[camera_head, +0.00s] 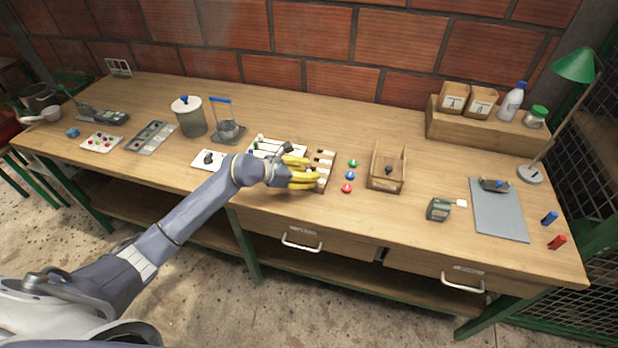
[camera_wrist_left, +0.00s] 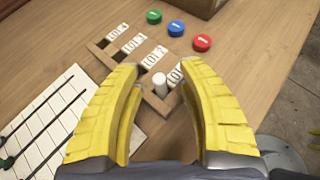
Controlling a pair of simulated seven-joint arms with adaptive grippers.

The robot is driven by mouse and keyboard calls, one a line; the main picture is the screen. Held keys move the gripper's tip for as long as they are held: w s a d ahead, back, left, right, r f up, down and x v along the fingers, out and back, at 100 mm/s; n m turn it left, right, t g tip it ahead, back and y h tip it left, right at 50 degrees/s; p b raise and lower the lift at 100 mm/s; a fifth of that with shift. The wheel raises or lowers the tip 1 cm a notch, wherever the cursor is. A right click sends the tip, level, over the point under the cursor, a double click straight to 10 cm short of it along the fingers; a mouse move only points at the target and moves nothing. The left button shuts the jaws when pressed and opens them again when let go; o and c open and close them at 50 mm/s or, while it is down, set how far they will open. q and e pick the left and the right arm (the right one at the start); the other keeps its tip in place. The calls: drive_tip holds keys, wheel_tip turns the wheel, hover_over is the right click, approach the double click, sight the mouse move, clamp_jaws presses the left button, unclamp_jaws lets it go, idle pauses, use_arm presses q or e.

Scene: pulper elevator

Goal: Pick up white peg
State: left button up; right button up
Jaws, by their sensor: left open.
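A small white peg (camera_wrist_left: 160,84) stands upright at the near end of a wooden rack (camera_wrist_left: 108,58) in the left wrist view. The rack holds several white numbered tiles (camera_wrist_left: 134,42) in its slots. My left gripper (camera_wrist_left: 164,70) is open, its yellow fingers on either side of the peg, with gaps between them and it. In the head view my left gripper (camera_head: 308,172) is over the left part of the wooden rack (camera_head: 328,158); I cannot make out the peg there. My right gripper is not in view.
A white slotted board (camera_wrist_left: 42,120) lies left of the rack. Green (camera_wrist_left: 154,16), blue (camera_wrist_left: 176,28) and red (camera_wrist_left: 202,42) discs lie beyond it. A wooden box (camera_head: 386,182) stands right of the discs. The table (camera_head: 400,230) has bare room in front of the box.

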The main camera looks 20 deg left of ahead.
use_arm(q)
drive_tip(key=shift+w+d+f, duration=0.1)
drive_tip(key=shift+w+d, duration=0.1)
drive_tip(key=shift+c, duration=0.6)
clamp_jaws()
